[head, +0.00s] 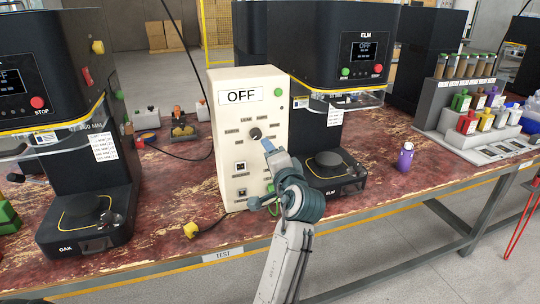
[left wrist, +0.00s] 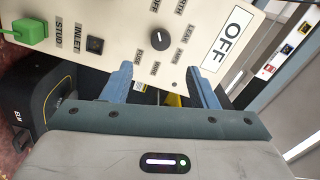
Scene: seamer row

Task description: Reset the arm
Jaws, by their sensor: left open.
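A cream test box (head: 229,140) with an OFF sign (head: 241,96) stands on the bench between two black machines. Its black rotary knob (head: 255,134) also shows in the left wrist view (left wrist: 160,39). My left gripper (head: 267,147) is in front of the box face, its tips just below and right of the knob in the head view. In the left wrist view my left gripper (left wrist: 162,76) is open, its two blue fingers apart with nothing held between them. The knob lies beyond the gap between the tips; contact cannot be told. My right gripper is in neither view.
The OAK machine (head: 85,240) stands left and the ELM machine (head: 335,185) right of the box. A purple bottle (head: 405,157) stands on the bench right of ELM. A yellow plug (head: 191,230) lies near the front edge. A bottle rack (head: 465,125) is at the far right.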

